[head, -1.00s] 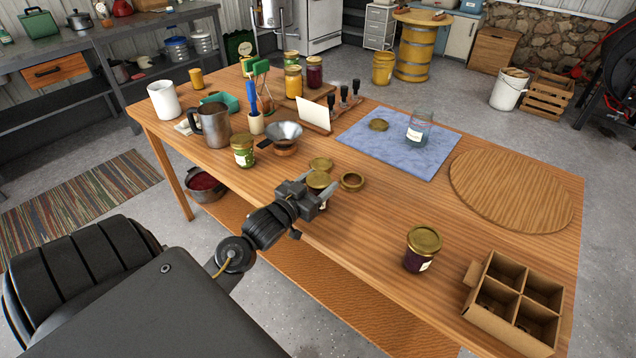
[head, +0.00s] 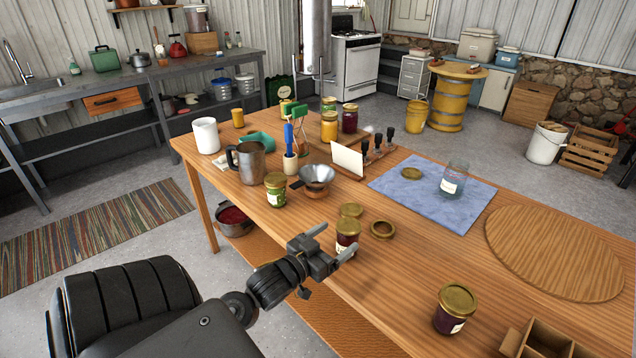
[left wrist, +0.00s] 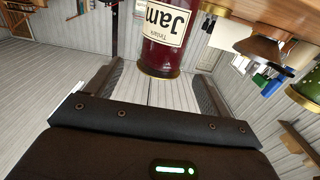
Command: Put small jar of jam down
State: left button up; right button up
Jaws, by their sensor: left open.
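A small jar of dark red jam with a gold lid (head: 347,237) stands upright on the wooden table near its front edge. My left gripper (head: 332,241) is open just in front of it, its fingers pointing toward the jar. In the left wrist view the jam jar (left wrist: 165,40) appears upside down, with a white "Jam" label, ahead of the gap between the open fingers (left wrist: 160,85). It looks clear of both fingers. My right gripper is not in view.
A gold lid (head: 351,210) and a ring-shaped lid (head: 382,229) lie beside the jar. A green jar (head: 275,190) and a funnel (head: 317,178) stand further left. Another dark jam jar (head: 454,309) and a cardboard divider box (head: 545,343) are at right. Bare table lies between.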

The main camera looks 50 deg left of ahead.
pick_arm(q)
jog(key=s, duration=0.6)
jog(key=shift+s+b, duration=0.35)
jog(key=shift+d, duration=0.15)
